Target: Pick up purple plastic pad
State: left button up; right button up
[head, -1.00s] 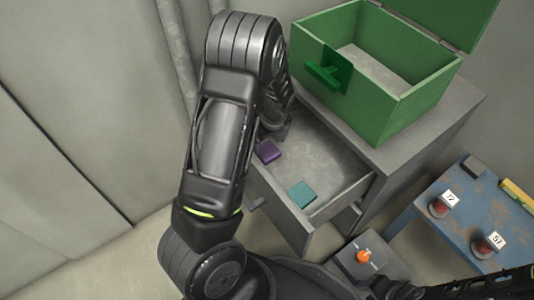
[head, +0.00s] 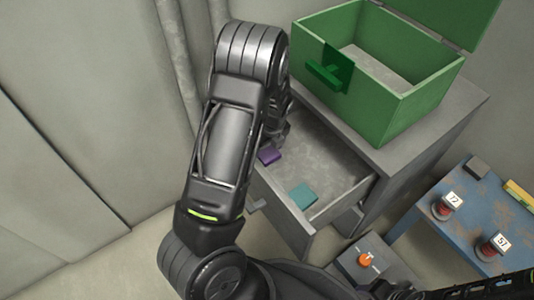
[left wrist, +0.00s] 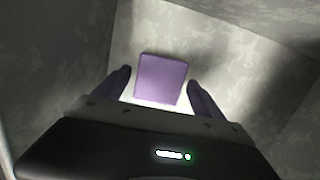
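The purple pad (head: 269,156) lies in the open drawer (head: 340,190) of the grey cabinet, near the drawer's left side. My left arm reaches down over the drawer, and its gripper is mostly hidden behind the arm in the head view. In the left wrist view the purple pad (left wrist: 161,79) lies flat on the drawer floor, just beyond and between the two fingers. My left gripper (left wrist: 160,85) is open, with one finger on each side and a gap to the pad. A teal pad (head: 303,195) lies in the same drawer.
An open green box (head: 405,110) stands on top of the cabinet. A blue table (head: 450,232) with two numbered red items is at the right. An orange knob (head: 365,260) sits on a grey box below the drawer. Drawer walls surround the pads.

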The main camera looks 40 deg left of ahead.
aim_at(268, 153)
pick_arm(q)
jog(key=c, duration=1.3)
jog(key=shift+c, duration=0.2)
jog(key=shift+r, duration=0.1)
notch_tip(268, 153, up, 10)
jog(key=p, duration=0.4)
